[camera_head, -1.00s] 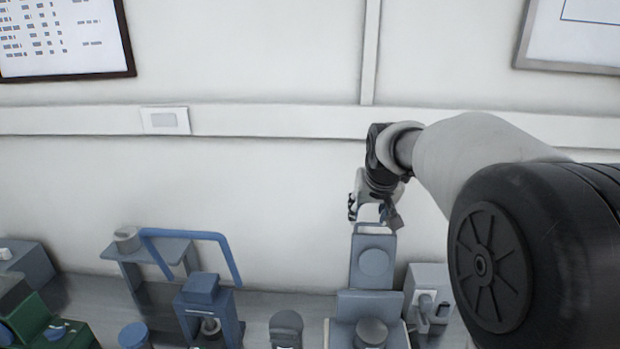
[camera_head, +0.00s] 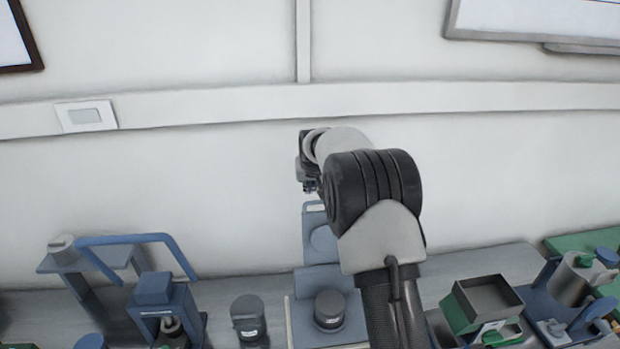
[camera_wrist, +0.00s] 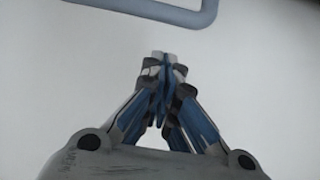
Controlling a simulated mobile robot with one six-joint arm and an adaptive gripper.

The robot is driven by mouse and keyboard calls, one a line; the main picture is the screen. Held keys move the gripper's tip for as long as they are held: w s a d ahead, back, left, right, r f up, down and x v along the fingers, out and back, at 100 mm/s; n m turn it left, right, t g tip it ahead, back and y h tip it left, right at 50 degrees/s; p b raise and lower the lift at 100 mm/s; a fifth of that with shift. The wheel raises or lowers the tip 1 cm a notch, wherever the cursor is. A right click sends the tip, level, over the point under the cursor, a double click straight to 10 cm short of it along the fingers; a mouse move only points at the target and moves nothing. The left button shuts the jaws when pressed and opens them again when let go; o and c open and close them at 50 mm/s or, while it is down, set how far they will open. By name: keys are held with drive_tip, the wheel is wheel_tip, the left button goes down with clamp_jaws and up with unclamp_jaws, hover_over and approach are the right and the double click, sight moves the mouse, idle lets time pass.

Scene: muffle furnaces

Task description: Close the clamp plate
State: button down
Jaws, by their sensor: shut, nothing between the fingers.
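A blue-grey plate with a round disc (camera_head: 322,238), which looks like the clamp plate, stands raised at the back of a blue-grey base (camera_head: 301,283). A dark round cylinder (camera_head: 329,309) sits on the base. My gripper (camera_head: 310,188) is just above the plate's top edge, apart from it as far as I can tell. My arm hides the plate's right side. In the wrist view my gripper (camera_wrist: 160,62) is shut and empty, its fingertips together. A grey-blue rounded bar (camera_wrist: 150,14), probably the plate's handle, crosses the top of that view, clear of the fingertips.
A blue press-like device (camera_head: 165,295) and a stand with a bent blue handle (camera_head: 125,239) are at left. A dark round piece (camera_head: 248,318) stands left of the base. A green open box (camera_head: 480,305) and other fixtures are at right. The wall (camera_head: 200,190) is close behind.

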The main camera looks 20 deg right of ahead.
drive_tip(key=shift+s+a, duration=0.2)
drive_tip(key=shift+s, duration=0.75)
drive_tip(key=shift+s+a, duration=0.2)
drive_tip(key=shift+s, duration=0.75)
drive_tip(key=shift+r, duration=0.1)
drive_tip(key=shift+b, duration=0.55)
